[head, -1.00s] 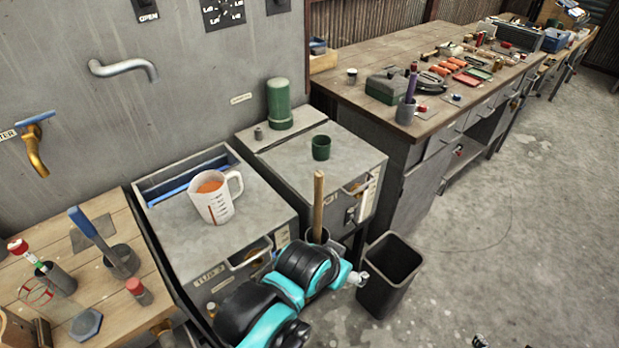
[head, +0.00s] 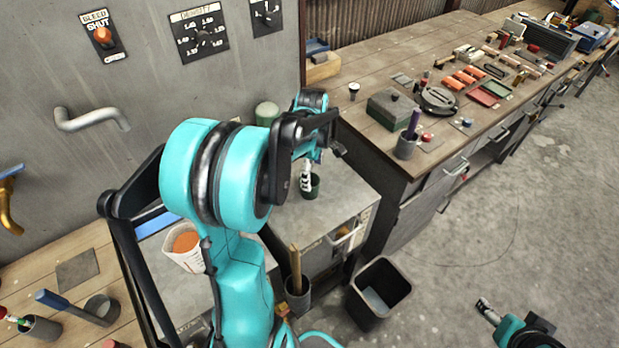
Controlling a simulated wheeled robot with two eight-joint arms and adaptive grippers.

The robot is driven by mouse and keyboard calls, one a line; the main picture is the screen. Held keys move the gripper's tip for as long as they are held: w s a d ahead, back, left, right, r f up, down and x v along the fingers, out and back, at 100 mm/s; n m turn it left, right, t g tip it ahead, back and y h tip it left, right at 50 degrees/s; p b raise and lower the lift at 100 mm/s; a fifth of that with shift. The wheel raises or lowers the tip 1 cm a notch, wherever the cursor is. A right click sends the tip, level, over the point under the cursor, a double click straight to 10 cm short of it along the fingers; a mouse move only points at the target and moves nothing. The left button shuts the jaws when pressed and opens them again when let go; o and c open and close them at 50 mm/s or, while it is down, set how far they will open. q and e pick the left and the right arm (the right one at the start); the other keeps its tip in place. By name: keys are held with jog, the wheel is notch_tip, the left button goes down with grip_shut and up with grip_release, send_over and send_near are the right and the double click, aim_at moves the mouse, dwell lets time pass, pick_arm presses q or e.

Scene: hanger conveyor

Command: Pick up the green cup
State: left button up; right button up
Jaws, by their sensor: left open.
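The green cup (head: 313,189) stands upright on the grey cabinet top (head: 336,204) in the middle of the head view. My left arm reaches over from the left, and my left gripper (head: 307,177) is at the cup, pointing down. Its jaws are open. A pale finger overlaps the cup's rim and hides part of it; I cannot tell whether it is inside, in front or touching. My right gripper (head: 485,308) is low at the right over the floor, far from the cup; its jaws are too small to read.
A taller green cylinder (head: 267,113) stands behind, partly hidden by my arm. A measuring jug (head: 183,248) with orange contents is left. A wooden handle (head: 296,265) sticks up in front of the cabinet. A black bin (head: 379,291) stands on the floor; a cluttered workbench (head: 375,75) lies right.

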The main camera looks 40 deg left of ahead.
pick_arm(q)
jog(key=shift+n+g, duration=0.3)
jog(key=shift+n, duration=0.6)
jog(key=f+b, duration=0.1)
jog(key=f, duration=0.2)
jog(key=a+f, duration=0.1)
jog(key=f, duration=0.1)
jog(key=w+a+f+b, duration=0.1)
jog(key=f, duration=0.2)
jog(key=shift+w+f+b, duration=0.1)
jog(key=shift+f+b, duration=0.2)
jog(key=shift+f, duration=0.05)
jog(key=shift+r, duration=0.1)
jog(key=c, duration=1.3)
